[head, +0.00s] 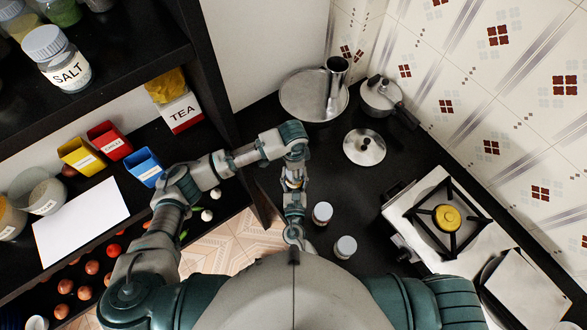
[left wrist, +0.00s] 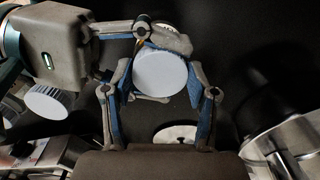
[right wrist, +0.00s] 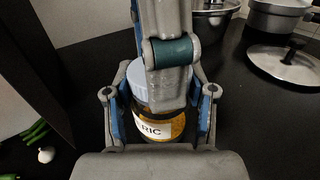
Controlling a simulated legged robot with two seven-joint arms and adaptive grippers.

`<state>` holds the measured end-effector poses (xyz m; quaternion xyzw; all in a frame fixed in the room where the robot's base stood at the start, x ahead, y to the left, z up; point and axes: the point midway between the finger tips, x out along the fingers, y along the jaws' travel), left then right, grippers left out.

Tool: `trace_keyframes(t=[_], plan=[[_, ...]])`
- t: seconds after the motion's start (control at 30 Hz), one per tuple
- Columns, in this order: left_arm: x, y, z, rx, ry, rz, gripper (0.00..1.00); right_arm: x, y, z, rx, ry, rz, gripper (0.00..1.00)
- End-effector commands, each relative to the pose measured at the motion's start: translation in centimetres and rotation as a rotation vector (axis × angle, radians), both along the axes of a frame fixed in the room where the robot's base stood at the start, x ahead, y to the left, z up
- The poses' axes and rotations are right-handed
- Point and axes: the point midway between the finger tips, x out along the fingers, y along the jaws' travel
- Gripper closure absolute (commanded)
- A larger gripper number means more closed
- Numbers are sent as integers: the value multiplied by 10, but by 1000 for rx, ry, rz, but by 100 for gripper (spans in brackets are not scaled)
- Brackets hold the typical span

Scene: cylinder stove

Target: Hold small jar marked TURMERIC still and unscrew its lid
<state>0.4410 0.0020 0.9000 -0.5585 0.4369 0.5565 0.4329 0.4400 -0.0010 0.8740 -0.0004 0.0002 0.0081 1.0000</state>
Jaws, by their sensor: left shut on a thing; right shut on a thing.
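The TURMERIC jar (right wrist: 150,132) has a yellow-orange body, and only "RIC" of its label shows in the right wrist view. Its pale grey lid (right wrist: 139,82) is on top; it also shows from above in the left wrist view (left wrist: 161,73). My right gripper (right wrist: 160,105) is shut on the jar's body, one finger each side. My left gripper (left wrist: 160,80) comes from above and is shut on the lid. Its links hide part of the lid in the right wrist view. In the head view, my own body hides the jar and the right gripper.
Two other white-lidded jars (head: 322,214) (head: 345,247) stand close by on the dark counter. A stove (head: 447,218) is at right. Shelves (head: 100,60) stand at left.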

Motion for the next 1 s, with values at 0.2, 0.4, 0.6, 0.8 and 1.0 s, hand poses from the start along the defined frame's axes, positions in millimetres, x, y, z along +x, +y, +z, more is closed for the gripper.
trace_keyframes(t=[0.2, 0.4, 0.6, 0.8, 1.0], plan=[[2, 0, 1, -1, -5, -2, 84, -1, 2, -1, 0, 2, 5, 100], [2, 0, 1, 0, -6, -2, 84, -1, 2, -1, 0, 3, 6, 100], [2, 0, 1, -1, -7, -1, 84, -2, 2, -1, 0, 3, 6, 100], [2, 0, 1, -2, -7, -1, 84, -2, 2, -1, 0, 3, 6, 100], [2, 0, 1, -2, -5, -1, 17, -1, 2, -1, 0, 3, 5, 100]])
